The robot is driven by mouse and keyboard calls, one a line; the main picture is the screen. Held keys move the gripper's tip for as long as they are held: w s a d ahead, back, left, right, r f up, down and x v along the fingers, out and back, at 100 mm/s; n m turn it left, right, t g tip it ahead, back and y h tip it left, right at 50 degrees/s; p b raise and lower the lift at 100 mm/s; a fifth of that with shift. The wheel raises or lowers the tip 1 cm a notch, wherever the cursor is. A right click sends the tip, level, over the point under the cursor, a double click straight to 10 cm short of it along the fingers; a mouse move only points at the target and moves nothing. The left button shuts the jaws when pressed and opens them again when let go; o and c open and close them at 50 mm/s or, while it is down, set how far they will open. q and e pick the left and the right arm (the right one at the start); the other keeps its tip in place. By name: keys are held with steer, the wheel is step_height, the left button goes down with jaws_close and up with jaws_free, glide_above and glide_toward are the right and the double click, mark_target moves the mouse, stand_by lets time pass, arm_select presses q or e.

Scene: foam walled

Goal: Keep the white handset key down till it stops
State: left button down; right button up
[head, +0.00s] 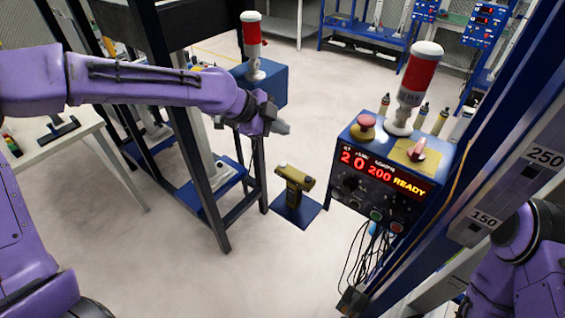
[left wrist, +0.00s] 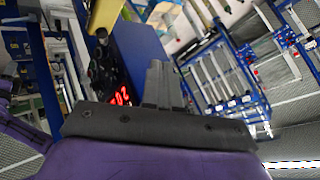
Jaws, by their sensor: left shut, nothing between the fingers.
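My left gripper (head: 281,127) is at the middle of the head view, shut and empty, pointing right. In the left wrist view its dark fingers (left wrist: 163,85) are together. A yellow-topped device (head: 294,178), possibly the handset, stands on a small blue base below and right of the gripper, apart from it. I cannot make out a white key on it. The blue control box (head: 380,185) stands further right, with a red display reading 20 200 and READY in yellow. It has small round buttons on its lower front. My right gripper is out of view; only part of its arm shows.
A red mushroom button (head: 364,126), a red rotary switch (head: 417,149) and a red-and-white beacon (head: 417,80) top the box. Black cables (head: 358,262) hang below it. A dark frame post (head: 197,165) stands left of the gripper. A scaled rail (head: 510,185) rises at right.

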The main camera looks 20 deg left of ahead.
arm_select(q)
steer(key=b, duration=0.7)
glide_above(280, 168)
step_height(280, 168, down, 8)
steer(key=shift+w+f, duration=0.1)
steer(key=shift+f, duration=0.35)
stand_by(1.2)
steer(key=shift+f, duration=0.4)
steer(key=shift+f+b, duration=0.55)
stand_by(4.3)
